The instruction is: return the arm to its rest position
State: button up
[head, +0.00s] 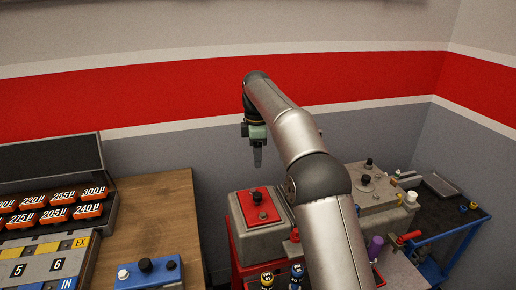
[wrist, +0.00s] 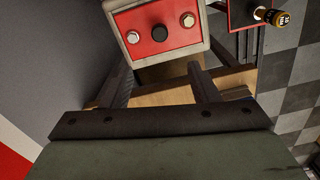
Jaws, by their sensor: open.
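My gripper (head: 257,157) hangs from the arm's end in the head view, pointing down in front of the grey wall. It is above and apart from the grey box with a red top (head: 262,207). In the wrist view my gripper (wrist: 161,72) shows two dark fingers spread apart with nothing between them. The red-topped box (wrist: 160,32) also shows there beyond the fingertips, with a black knob between two pale fittings. My arm reaches up from the bottom of the head view and hides part of the bench behind it.
A wooden table (head: 155,215) at left holds a dark case of orange labelled blocks (head: 55,207), a numbered panel (head: 45,262) and a blue box (head: 148,274). At right are a grey box with a black knob (head: 372,190) and a blue-framed cart (head: 455,215).

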jog(key=s+d+r+m, duration=0.2)
jog(key=s+d+m, duration=0.85)
jog(key=s, duration=0.55)
jog(key=s+d+f+m, duration=0.3)
jog(key=s, duration=0.5)
jog(key=s+d+f+m, duration=0.2)
jog(key=s+f+m, duration=0.1)
jog(key=s, duration=0.5)
jog(key=s+d+f+m, duration=0.3)
jog(key=s+f, duration=0.1)
jog(key=s, duration=0.5)
jog(key=shift+d+f+t, duration=0.3)
jog(key=shift+t, duration=0.1)
